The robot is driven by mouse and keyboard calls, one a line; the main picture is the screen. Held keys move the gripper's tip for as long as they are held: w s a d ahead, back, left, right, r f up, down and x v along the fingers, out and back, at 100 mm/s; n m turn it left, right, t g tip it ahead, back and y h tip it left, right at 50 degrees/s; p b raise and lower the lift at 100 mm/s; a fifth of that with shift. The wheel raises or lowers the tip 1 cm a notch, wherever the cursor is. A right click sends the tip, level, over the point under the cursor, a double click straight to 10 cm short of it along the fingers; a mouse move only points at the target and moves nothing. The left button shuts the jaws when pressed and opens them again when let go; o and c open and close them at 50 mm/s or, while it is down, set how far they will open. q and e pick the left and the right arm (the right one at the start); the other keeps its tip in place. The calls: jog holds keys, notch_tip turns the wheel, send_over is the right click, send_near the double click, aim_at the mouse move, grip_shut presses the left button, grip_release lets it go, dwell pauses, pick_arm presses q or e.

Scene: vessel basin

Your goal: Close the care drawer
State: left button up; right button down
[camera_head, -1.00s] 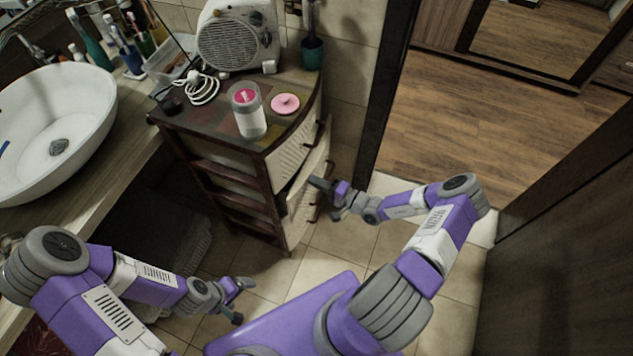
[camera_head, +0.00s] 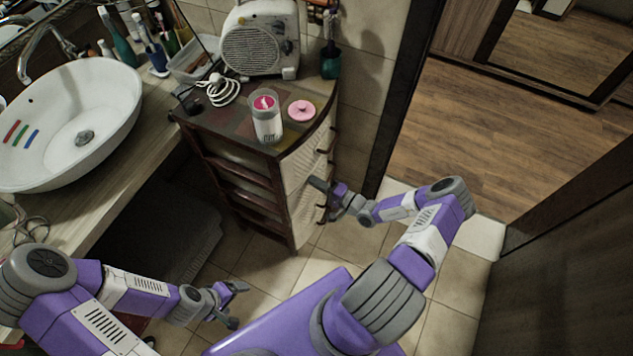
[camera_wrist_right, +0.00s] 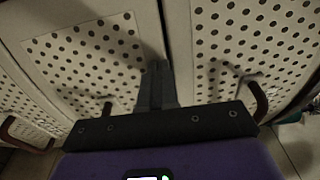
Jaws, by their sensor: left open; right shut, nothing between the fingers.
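The small dark wood cabinet (camera_head: 240,165) stands against the wall, with pale perforated drawer fronts facing right. The care drawer's front (camera_head: 304,197) looks about level with the fronts around it, and I see no clear gap. In the right wrist view a perforated front (camera_wrist_right: 85,55) fills the left part. My right gripper (camera_head: 318,187) is shut and empty, its fingertips (camera_wrist_right: 157,75) at the drawer fronts; whether they touch, I cannot tell. My left gripper (camera_head: 238,303) is open and empty, low above the floor, left of my base.
On the cabinet top are a jar with a pink lid (camera_head: 266,122), a pink round thing (camera_head: 301,110), a white cable (camera_head: 219,91) and a heater (camera_head: 258,45). A basin (camera_head: 75,125) is at left. Dark handles (camera_wrist_right: 257,98) stick out near my right gripper. Floor right of the cabinet is open.

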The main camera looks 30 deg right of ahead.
jog(key=p+v, duration=0.1)
jog(key=v, duration=1.3)
jog(key=a+n+g+y, duration=0.2)
jog(key=a+g+y, duration=0.25)
jog(key=a, duration=0.65)
jog(key=s+a+f+n+g+h, duration=0.2)
jog(key=s+a+n+g+h, duration=0.45)
jog(key=s+a+g, duration=0.55)
jog(key=w+a+r+n+h, duration=0.1)
jog(key=w+a+r+n, duration=0.1)
jog(key=w, duration=0.3)
jog(key=shift+a+r+t, duration=0.35)
jog(key=shift+a+r, duration=0.2)
jog(key=shift+r, duration=0.05)
